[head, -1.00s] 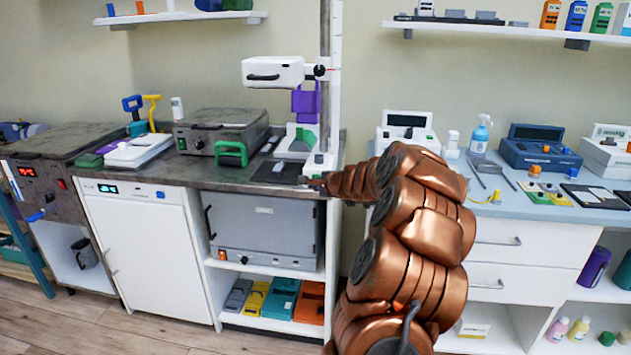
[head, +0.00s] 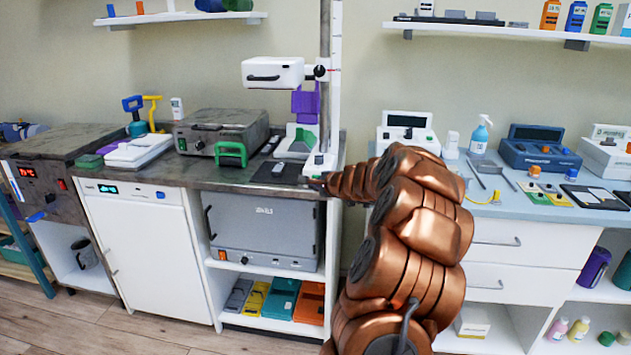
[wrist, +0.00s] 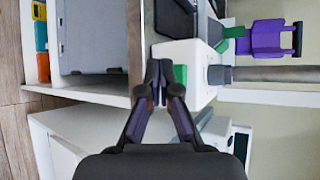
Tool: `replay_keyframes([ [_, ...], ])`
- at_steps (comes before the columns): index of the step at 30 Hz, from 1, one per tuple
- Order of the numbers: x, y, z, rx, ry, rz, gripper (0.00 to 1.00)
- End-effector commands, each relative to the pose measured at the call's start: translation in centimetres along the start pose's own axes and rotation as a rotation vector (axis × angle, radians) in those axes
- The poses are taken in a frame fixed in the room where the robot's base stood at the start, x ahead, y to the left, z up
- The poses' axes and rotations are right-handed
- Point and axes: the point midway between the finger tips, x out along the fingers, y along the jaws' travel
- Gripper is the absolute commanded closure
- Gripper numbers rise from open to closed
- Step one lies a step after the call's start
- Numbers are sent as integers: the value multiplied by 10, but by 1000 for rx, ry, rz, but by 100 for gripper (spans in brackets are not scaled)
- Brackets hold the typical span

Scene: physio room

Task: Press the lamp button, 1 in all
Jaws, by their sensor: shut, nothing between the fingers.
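A lamp stand with a white lamp head (head: 273,72) on a tall column has its white base (head: 312,168) at the worktop's front edge. In the wrist view the base (wrist: 203,58) carries a green button (wrist: 180,74) on the side near my fingers. My gripper (wrist: 157,76) is shut and empty, its fingertips just left of the green button. I cannot tell whether they touch the base. In the head view my gripper (head: 316,183) is small and dark at the foot of the base, and the button is hard to make out there.
A dark pad (head: 277,173) lies left of the base, with a green-handled grey device (head: 222,133) beyond it. A grey cabinet (head: 262,232) is below the worktop. A blue counter (head: 470,185) with devices is at right.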

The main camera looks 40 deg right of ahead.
Motion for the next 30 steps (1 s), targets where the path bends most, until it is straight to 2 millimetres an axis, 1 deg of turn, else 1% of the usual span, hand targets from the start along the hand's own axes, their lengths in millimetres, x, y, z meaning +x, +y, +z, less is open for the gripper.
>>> replay_keyframes([
  [5,4,-2,-2,-1,0,2,100],
  [30,7,-5,-4,0,0,1,100],
])
